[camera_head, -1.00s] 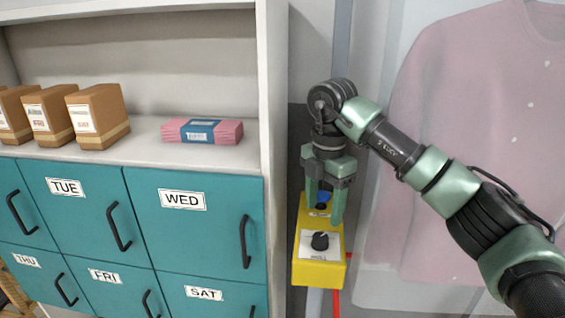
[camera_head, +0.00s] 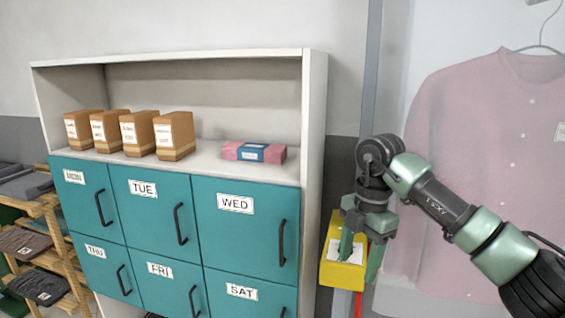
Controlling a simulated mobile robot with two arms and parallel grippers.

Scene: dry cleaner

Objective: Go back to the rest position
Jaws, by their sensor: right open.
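My right gripper (camera_head: 360,262) points down in front of the yellow control box (camera_head: 338,276) at the right side of the cabinet. Its two green fingers are apart with nothing seen held between them. The gripper hides much of the box's face, including its knob, and I cannot tell whether it touches the box. My right arm comes in from the lower right. My left gripper does not show.
A white cabinet (camera_head: 316,130) has teal doors with day labels (camera_head: 245,235). Its shelf holds several brown boxes (camera_head: 174,135) and a pink folded bundle (camera_head: 254,152). A pink shirt (camera_head: 490,150) hangs at right. A wooden rack (camera_head: 66,255) with folded clothes stands at left.

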